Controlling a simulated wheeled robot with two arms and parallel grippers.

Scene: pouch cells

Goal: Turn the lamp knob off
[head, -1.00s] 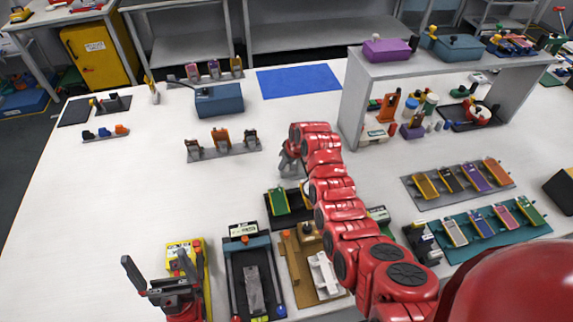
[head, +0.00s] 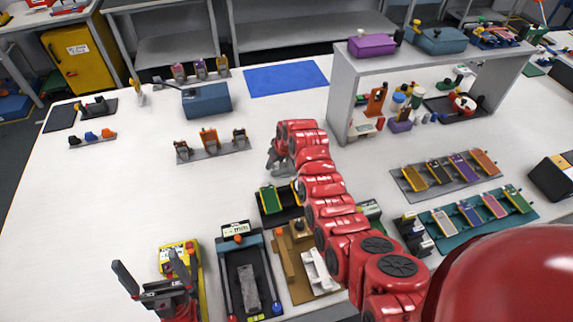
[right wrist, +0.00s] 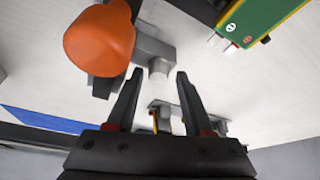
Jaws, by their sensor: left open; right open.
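I cannot pick out the lamp knob with certainty in either view. In the head view my right gripper (head: 276,160) is over the middle of the table, partly hidden by its own red arm. In the right wrist view its two dark fingers (right wrist: 160,76) are apart with nothing held between them. A rounded orange part (right wrist: 100,40) on a grey fixture is just beyond the fingers, to the left. A green cell (right wrist: 262,22) with two metal tabs is at the upper right. My left gripper (head: 148,272) is open and empty at the front left, beside a yellow box (head: 178,248).
A grey strip (head: 190,158) with several clamps is left of the right gripper. A green cell (head: 271,198) lies in a dark tray below it. A blue mat (head: 287,79) and blue box (head: 206,99) are behind. A grey shelf (head: 341,108) stands right.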

